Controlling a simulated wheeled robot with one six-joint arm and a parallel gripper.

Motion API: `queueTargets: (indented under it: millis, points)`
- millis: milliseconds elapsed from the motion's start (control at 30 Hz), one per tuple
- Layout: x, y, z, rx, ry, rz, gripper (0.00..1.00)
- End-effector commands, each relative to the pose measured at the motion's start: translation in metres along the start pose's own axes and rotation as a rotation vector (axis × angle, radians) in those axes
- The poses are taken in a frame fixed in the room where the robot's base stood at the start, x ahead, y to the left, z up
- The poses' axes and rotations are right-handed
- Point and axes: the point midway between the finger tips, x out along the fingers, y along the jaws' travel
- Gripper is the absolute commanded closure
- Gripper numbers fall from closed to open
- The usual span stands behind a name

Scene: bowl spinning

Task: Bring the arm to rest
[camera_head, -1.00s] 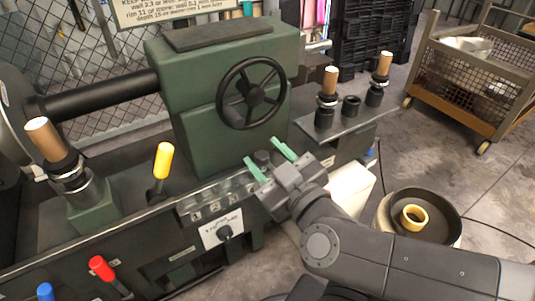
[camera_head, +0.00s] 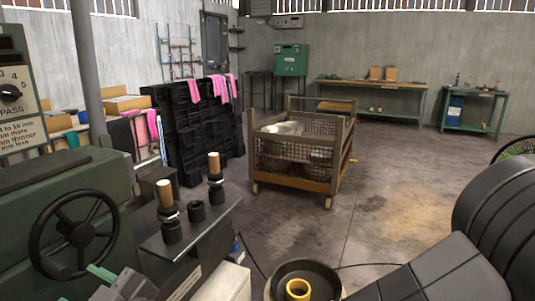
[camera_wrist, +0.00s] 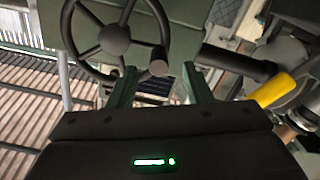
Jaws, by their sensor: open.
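My gripper (camera_head: 82,285) shows at the bottom left of the head view, partly cut off by the lower edge. Its two green fingers stand apart. In the wrist view the gripper (camera_wrist: 159,90) is open with nothing between the fingers. The black handwheel (camera_head: 75,232) of the green machine (camera_head: 65,185) is close behind the gripper in the head view. The handwheel (camera_wrist: 115,38) also shows beyond the fingertips in the wrist view. I cannot tell whether they touch. My dark grey arm crosses the lower right of the head view.
A grey shelf (camera_head: 190,240) with wooden-handled tools stands right of the machine. A round bin (camera_head: 330,277) holding a yellow ring (camera_head: 298,290) is at the bottom. A mesh cart (camera_head: 297,155) with a metal bowl (camera_head: 282,128) stands behind. A yellow handle (camera_wrist: 275,90) shows in the wrist view.

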Motion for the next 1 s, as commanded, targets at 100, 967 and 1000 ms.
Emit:
queueTargets:
  millis: [100, 967, 1000]
  points:
    - [0.018, -0.001, 0.003, -0.002, -0.001, 0.001, 0.55]
    - [0.086, 0.001, -0.002, -0.001, 0.004, 0.001, 0.55]
    - [0.086, 0.001, -0.002, -0.001, 0.004, 0.001, 0.55]
